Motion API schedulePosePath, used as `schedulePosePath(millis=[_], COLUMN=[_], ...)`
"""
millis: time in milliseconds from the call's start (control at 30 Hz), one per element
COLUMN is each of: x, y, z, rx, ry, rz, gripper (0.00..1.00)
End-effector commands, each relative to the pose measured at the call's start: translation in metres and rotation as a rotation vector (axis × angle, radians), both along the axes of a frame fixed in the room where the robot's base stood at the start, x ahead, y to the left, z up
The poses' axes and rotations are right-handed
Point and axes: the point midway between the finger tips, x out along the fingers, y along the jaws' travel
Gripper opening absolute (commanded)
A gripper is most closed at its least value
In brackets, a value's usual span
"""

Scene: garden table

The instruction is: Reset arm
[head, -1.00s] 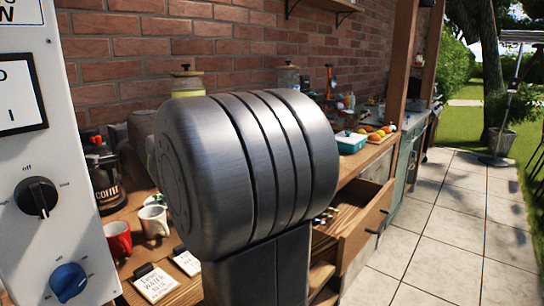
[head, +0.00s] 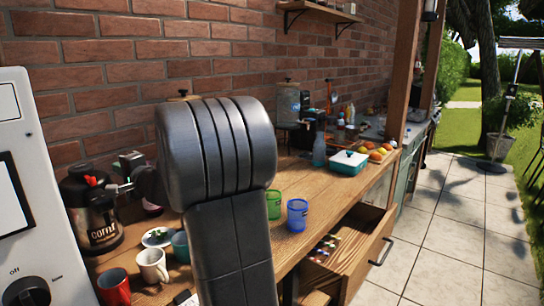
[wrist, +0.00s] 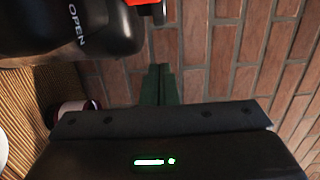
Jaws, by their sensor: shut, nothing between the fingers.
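My gripper (wrist: 160,84) shows in the wrist view with its two dark green fingers together and nothing between them. It points at the brick wall, beside a black coffee flask whose lid reads OPEN (wrist: 75,28). In the head view the flask (head: 92,212) stands at the left of the wooden counter, and my gripper is partly hidden behind my large grey arm link. That link covers the middle of the counter in the head view. I cannot tell whether my gripper touches the flask.
A red mug (head: 113,288), a white mug (head: 152,265) and a teal cup (head: 181,247) stand near the flask. Green (head: 273,204) and blue (head: 297,215) cups stand right of my arm. A wooden drawer (head: 350,260) is open. The tiled floor (head: 450,235) at right is clear.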

Motion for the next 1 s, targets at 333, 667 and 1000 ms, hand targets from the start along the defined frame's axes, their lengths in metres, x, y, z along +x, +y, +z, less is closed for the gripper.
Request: schedulePosePath(millis=[333,667,1000], x=[0.009,0.008,0.012], y=[-0.015,-0.018,-0.002], z=[0.001,0.001,0.002], rx=[0.004,0.004,0.004], ry=[-0.004,-0.003,0.0], rz=[0.005,0.005,0.007], gripper=[0.0,0.0,0.0])
